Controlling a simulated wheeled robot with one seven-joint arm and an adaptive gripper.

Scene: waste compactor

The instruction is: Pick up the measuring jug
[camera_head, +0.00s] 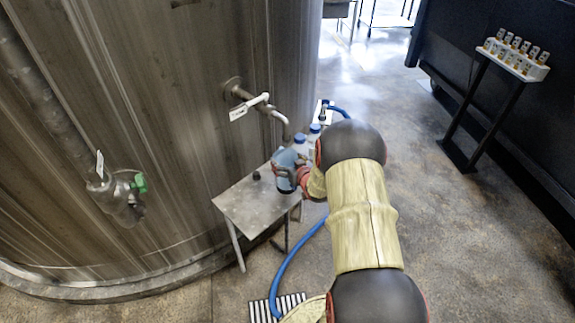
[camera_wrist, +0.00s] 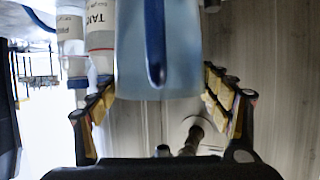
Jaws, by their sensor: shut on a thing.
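The measuring jug (camera_head: 287,158) is translucent blue and stands out at the far side of the small metal table in the head view. In the wrist view the jug (camera_wrist: 183,50) fills the top middle, with its dark blue handle (camera_wrist: 154,45) facing the camera. My gripper (camera_head: 294,180) is at the jug in the head view, partly hidden by my arm. In the wrist view my gripper (camera_wrist: 160,92) has one finger on each side of the jug and is shut on it. Whether the jug's base touches the table is hard to tell.
White bottles with blue caps (camera_head: 300,142) stand close behind the jug; labelled bottles (camera_wrist: 101,40) show beside it at left. The metal table (camera_head: 250,207) is mostly bare in front. A tap (camera_head: 262,100) sticks out from the large tank (camera_head: 150,60). A blue hose (camera_head: 288,268) lies on the floor.

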